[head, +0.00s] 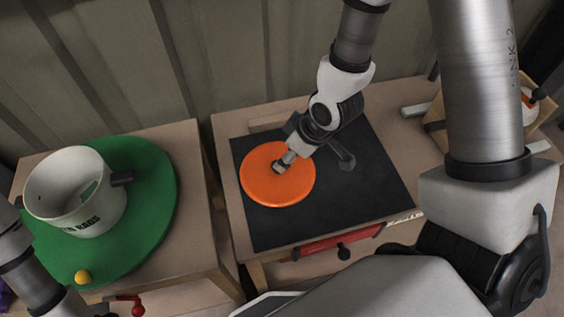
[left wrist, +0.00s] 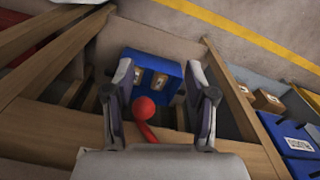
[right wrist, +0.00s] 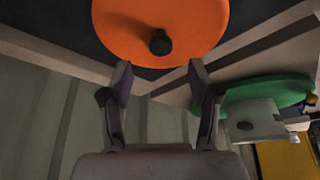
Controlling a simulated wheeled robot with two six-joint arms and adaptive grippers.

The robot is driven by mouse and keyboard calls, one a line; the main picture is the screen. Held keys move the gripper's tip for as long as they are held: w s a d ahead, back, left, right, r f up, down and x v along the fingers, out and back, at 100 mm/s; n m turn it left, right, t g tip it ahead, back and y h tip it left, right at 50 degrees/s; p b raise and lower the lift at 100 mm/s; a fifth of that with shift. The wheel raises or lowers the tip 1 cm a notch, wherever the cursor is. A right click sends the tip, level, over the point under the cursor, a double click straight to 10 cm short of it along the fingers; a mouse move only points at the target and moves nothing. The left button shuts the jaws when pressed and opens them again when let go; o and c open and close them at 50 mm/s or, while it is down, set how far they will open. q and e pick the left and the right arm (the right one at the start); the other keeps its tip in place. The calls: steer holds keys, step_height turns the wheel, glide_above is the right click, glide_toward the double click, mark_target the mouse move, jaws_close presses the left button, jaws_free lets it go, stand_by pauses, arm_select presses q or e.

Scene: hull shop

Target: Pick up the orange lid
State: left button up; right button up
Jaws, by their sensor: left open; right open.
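The orange lid (head: 262,187) is a round disc lying on a black mat (head: 380,190) on the right-hand table. My right gripper (head: 284,163) is over the lid's right part in the head view and covers some of it. In the right wrist view the lid (right wrist: 125,30) shows a dark knob (right wrist: 160,42). The right gripper (right wrist: 159,73) is open there, and the knob appears beyond the gap between its fingertips, not gripped. My left gripper (left wrist: 158,72) is open and empty over the left table's edge, with a red ball-ended handle (left wrist: 145,107) in view between its fingers.
A white bucket marked with RAGS (head: 75,190) stands on a round green mat (head: 150,185) on the left table, near a yellow ball (head: 82,277). A red drawer front (head: 320,245) is below the black mat. Blue bins (left wrist: 285,140) lie lower right in the left wrist view.

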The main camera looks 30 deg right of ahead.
mark_target(263, 183)
steer(key=x, duration=0.7)
steer(key=shift+w+a+f, duration=0.15)
steer(key=shift+f, duration=0.05)
jaws_close()
